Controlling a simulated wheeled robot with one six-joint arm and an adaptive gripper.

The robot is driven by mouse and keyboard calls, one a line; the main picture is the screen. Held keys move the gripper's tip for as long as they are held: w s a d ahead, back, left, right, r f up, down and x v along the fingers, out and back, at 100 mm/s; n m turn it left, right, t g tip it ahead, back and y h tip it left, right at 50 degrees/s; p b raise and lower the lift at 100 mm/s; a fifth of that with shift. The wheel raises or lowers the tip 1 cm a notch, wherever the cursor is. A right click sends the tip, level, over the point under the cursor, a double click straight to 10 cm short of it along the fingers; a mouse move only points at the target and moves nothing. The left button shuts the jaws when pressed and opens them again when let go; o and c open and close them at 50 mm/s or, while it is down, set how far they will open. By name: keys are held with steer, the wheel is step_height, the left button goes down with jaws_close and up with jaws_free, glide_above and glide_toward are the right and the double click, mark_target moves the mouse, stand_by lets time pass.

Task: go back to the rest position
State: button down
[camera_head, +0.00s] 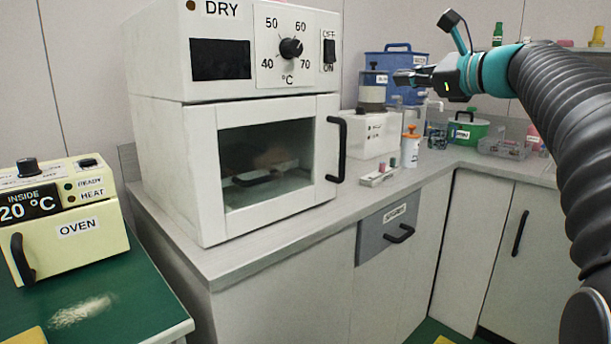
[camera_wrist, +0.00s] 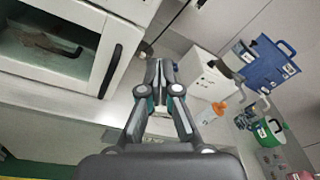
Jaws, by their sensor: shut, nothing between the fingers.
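My gripper (camera_head: 412,77) is at the upper right of the head view, on the end of my raised arm. It is shut and empty, held in the air above the counter and pointing left toward the dry cabinet (camera_head: 170,150). In the wrist view my gripper (camera_wrist: 158,66) has its fingertips together with nothing between them. The counter and the cabinet's door lie beyond it there.
The dry cabinet's black door handle (camera_head: 338,150) sticks out over the counter (camera_head: 300,224). A white-and-orange bottle (camera_head: 410,148), a blue case (camera_head: 400,62) and a green pot (camera_head: 470,131) stand behind. A cream oven (camera_head: 75,225) stands at left, near spilled powder (camera_head: 82,311).

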steer(key=s+f+n+g+h, duration=0.2)
steer(key=s+f+n, duration=0.15)
steer(key=f, duration=0.45)
steer(key=s+f+n+g+h, duration=0.2)
steer(key=s+f+n, duration=0.15)
steer(key=f, duration=0.55)
steer(key=s+f+n+g+h, duration=0.15)
steer(key=f+n, duration=0.25)
steer(key=f, duration=0.4)
steer(key=s+a+f+n+g+h, duration=0.1)
steer(key=s+a+f+n+h, duration=0.1)
steer(key=s+f+n, duration=0.3)
steer(key=s+a+f+n+g+h, duration=0.1)
steer(key=s+a+f+n+h, duration=0.1)
steer(key=s+f+n, duration=0.4)
steer(key=s+f, duration=0.5)
steer(key=s, duration=0.7)
steer(key=shift+s+f+g, duration=0.2)
steer(key=shift+s+g, duration=0.1)
steer(key=shift+g, duration=0.05)
steer(key=shift+a+h, duration=0.1)
steer(key=shift+h, duration=0.15)
